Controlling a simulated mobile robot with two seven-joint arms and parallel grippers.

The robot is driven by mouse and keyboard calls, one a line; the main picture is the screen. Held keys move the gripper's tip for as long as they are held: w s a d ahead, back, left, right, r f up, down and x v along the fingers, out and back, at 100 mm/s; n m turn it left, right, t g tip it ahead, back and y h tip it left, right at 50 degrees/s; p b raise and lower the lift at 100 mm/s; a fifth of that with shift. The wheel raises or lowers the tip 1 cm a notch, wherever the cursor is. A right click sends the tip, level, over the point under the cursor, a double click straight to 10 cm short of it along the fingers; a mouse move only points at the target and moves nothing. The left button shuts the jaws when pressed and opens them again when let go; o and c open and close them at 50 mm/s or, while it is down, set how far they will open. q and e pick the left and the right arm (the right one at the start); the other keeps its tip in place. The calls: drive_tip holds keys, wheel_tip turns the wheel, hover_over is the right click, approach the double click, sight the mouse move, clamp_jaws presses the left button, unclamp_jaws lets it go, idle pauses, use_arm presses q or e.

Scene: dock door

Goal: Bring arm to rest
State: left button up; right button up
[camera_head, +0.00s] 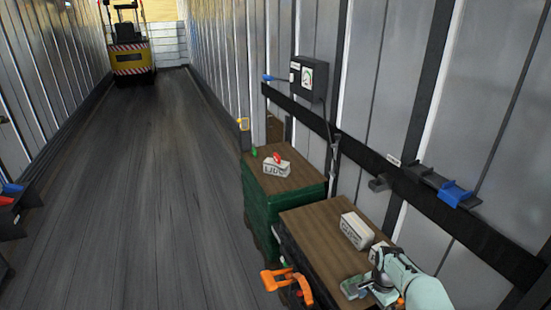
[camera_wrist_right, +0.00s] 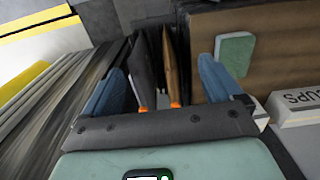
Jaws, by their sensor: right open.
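My right arm (camera_head: 420,285) comes in at the lower right of the head view, teal with a grey wrist, over the near end of a wooden-topped cabinet. In the right wrist view my right gripper (camera_wrist_right: 160,85) is open, its two blue-grey fingers spread apart. A dark panel and a brown panel edge show between the fingers, with small orange parts low between them. I cannot tell whether the fingers touch anything. My left arm and gripper are not in view.
The cabinet top (camera_head: 315,229) holds white boxes (camera_head: 356,229) and a green pad (camera_wrist_right: 235,52). An orange handle-like object (camera_head: 287,283) is at its left side. A green cabinet (camera_head: 285,212) stands behind. A wall rail (camera_head: 420,190) runs along the right.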

drive_tip(key=s+a+f+n+g+y, duration=0.1)
drive_tip(key=s+a+f+n, duration=0.25)
drive_tip(key=s+f, duration=0.5)
drive_tip(key=s+a+f+n+y, duration=0.15)
drive_tip(key=s+a+f, duration=0.4)
drive_tip(key=f, duration=0.65)
drive_tip(key=s+a+f+n, duration=0.1)
drive_tip(key=s+a, duration=0.3)
drive_tip(key=s, duration=0.6)
drive_tip(key=s+a+f+n+y, duration=0.1)
drive_tip(key=s+a+n, duration=0.2)
drive_tip(key=s, duration=0.7)
drive_tip(key=shift+a+f, duration=0.15)
drive_tip(key=shift+a, duration=0.35)
